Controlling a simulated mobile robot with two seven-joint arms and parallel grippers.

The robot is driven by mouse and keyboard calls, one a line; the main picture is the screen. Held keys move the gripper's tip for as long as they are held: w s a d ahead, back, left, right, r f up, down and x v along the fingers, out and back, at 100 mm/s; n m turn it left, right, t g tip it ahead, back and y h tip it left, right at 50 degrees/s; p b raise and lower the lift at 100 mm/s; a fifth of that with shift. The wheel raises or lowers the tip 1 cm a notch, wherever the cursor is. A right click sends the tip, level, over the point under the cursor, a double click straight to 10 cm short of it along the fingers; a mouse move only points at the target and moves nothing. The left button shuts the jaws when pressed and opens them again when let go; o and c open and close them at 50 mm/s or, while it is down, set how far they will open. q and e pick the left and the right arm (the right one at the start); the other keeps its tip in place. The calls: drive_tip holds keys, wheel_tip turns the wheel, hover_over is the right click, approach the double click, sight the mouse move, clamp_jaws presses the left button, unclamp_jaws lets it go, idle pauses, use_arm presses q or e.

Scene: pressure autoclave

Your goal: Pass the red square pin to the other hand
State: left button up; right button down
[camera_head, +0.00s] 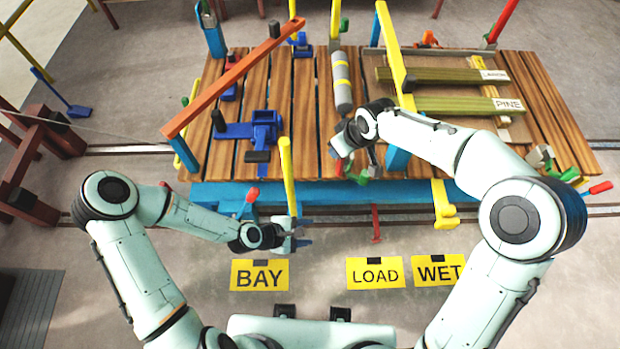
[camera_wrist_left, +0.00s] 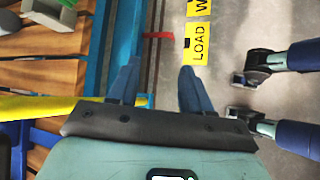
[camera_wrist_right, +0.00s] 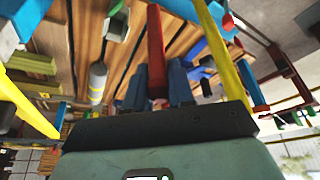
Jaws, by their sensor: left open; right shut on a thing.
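The red square pin (camera_wrist_right: 156,45) is a straight red bar held between the fingers of my right gripper (camera_wrist_right: 158,85), sticking out beyond them in the right wrist view. In the head view my right gripper (camera_head: 345,150) is over the front part of the slatted wooden deck, and only a little red of the pin (camera_head: 333,152) shows beside it. My left gripper (camera_head: 302,236) is open and empty in front of the deck's blue front edge, lower and to the left of the right one. Its two spread fingers (camera_wrist_left: 158,88) show in the left wrist view with nothing between them.
The wooden deck (camera_head: 308,110) carries a blue clamp (camera_head: 262,130), a grey cylinder (camera_head: 341,80) and green timbers (camera_head: 460,105). A yellow post (camera_head: 288,175) rises close to my left gripper. A red T-shaped piece (camera_head: 376,222) stands right of it. Yellow signs lie on the floor.

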sight(339, 170)
use_arm(q)
drive_tip(key=w+d+r+n+t+h, duration=0.1)
drive_tip(key=w+r+n+t, duration=0.1)
drive_tip(key=w+r+n, duration=0.45)
drive_tip(key=w+r+n+t+h, duration=0.1)
drive_tip(key=w+r+n+t, duration=0.15)
drive_tip(key=r, duration=0.65)
drive_tip(key=shift+g, duration=0.25)
drive_tip(key=x, duration=1.1)
drive_tip(key=shift+d+f, duration=0.15)
drive_tip(key=shift+d, duration=0.3)
drive_tip(key=shift+c, duration=0.3)
clamp_jaws()
drive_tip(key=shift+s+h, duration=0.1)
drive_tip(key=shift+h, duration=0.2)
use_arm(e)
drive_tip(key=c, duration=0.9)
unclamp_jaws()
